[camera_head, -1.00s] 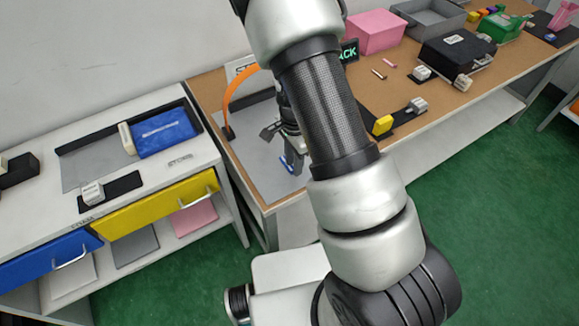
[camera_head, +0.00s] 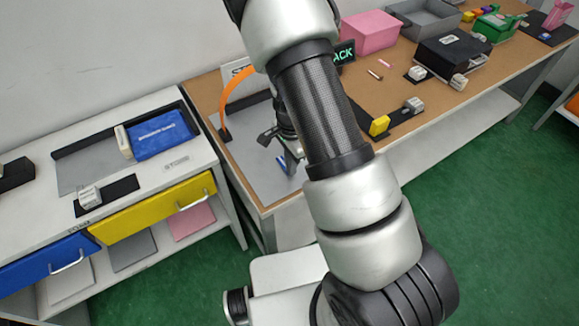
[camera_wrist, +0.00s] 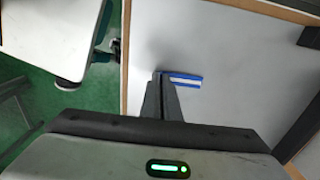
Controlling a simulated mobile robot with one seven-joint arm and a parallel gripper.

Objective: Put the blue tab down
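The blue tab (camera_wrist: 184,79) is a small flat strip with a pale stripe. In the wrist view it sticks out to the right from the fingertips of my gripper (camera_wrist: 161,76). The fingers are close together, with the tab's left end between them. In the head view the tab (camera_head: 281,166) shows as a small blue patch beside my gripper (camera_head: 289,163), low over the grey panel (camera_head: 248,150) at the table's left end. My arm partly covers the gripper there. I cannot tell whether the tab touches the panel.
An orange curved strip (camera_head: 233,88) arches at the panel's back left. A yellow block (camera_head: 379,125) stands right of my arm. A pink box (camera_head: 370,33) and black box (camera_head: 452,55) stand farther back. The left bench (camera_head: 75,215) holds a blue box (camera_head: 160,134). Bare grey panel surrounds the gripper.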

